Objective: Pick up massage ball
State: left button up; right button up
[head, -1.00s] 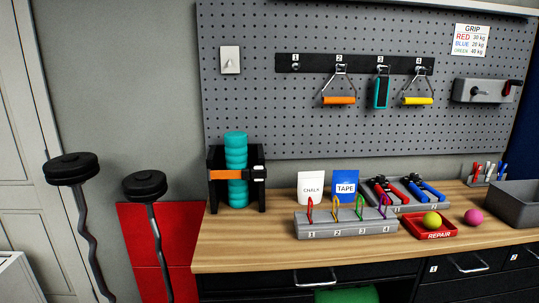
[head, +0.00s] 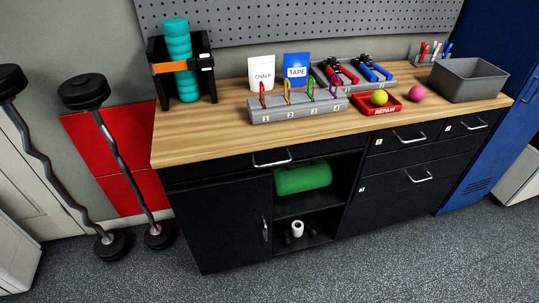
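Two small balls are on the wooden bench top in the head view. A pink ball (head: 417,93) rests on the bare wood, between the red tray and the grey bin. A yellow-green ball (head: 379,97) sits in the red tray (head: 364,108) marked REPAIR. I cannot tell from a label which one is the massage ball. Neither of my grippers is in view.
The bench (head: 215,134) has a grey bin (head: 471,80) at right, a numbered grey rack (head: 298,108), chalk and tape pouches, and hand grips behind. A teal roller (head: 180,60) stands in a holder at left. Curl bars (head: 100,130) lean left. The floor in front is clear.

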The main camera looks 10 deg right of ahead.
aim_at(417, 93)
jog(key=z, duration=1.3)
